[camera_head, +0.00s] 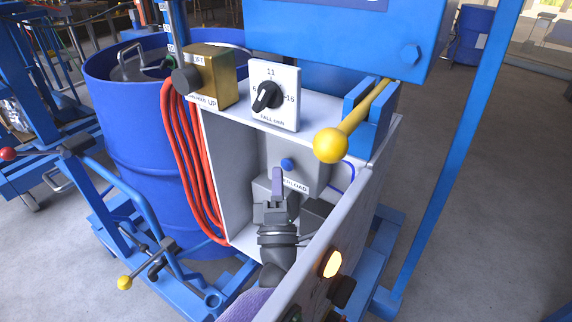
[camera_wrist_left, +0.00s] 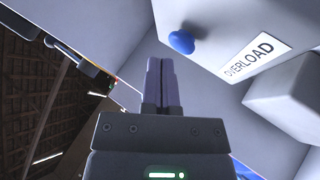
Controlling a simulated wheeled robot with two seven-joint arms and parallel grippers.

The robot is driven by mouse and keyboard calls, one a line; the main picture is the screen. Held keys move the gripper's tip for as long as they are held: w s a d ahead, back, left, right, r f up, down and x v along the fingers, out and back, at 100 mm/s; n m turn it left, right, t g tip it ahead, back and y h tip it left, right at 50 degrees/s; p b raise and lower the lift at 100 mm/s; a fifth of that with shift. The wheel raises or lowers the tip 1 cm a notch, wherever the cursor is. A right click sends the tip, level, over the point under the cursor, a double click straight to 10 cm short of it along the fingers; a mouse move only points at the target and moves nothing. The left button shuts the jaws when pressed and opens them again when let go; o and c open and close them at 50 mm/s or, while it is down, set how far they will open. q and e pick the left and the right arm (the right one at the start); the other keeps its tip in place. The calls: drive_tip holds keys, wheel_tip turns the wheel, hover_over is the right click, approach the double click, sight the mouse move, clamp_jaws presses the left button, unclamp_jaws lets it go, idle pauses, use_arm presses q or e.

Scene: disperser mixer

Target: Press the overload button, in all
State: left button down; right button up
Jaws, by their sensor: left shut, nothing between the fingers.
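The overload button is a small blue knob (camera_head: 287,165) on a grey block inside the open grey cabinet (camera_head: 232,165). In the left wrist view the blue button (camera_wrist_left: 182,42) sits up and to the right of my fingertips, beside the white OVERLOAD label (camera_wrist_left: 257,55). My left gripper (camera_head: 277,172) is inside the cabinet, its purple fingers shut with nothing between them. In the left wrist view its fingertips (camera_wrist_left: 160,62) are just beside the button, with a gap showing. The label is partly covered by the gripper in the head view. My right gripper is not in view.
The cabinet's open door (camera_head: 315,255) with a lit orange lamp (camera_head: 331,264) is close to my left arm. A yellow ball lever (camera_head: 330,145), a dial plate (camera_head: 274,95) and a brass box (camera_head: 208,75) are above. Orange cable (camera_head: 190,160) hangs left, before a blue drum (camera_head: 130,130).

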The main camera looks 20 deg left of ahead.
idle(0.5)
use_arm(q)
drive_tip(key=shift+w, duration=0.4)
drive_tip(key=shift+w+d+b, duration=0.1)
drive_tip(key=shift+w+b, duration=0.35)
drive_tip(key=shift+b, duration=0.15)
idle(0.3)
idle(0.4)
drive_tip(key=shift+s+p, duration=0.55)
drive_tip(key=shift+s, duration=0.3)
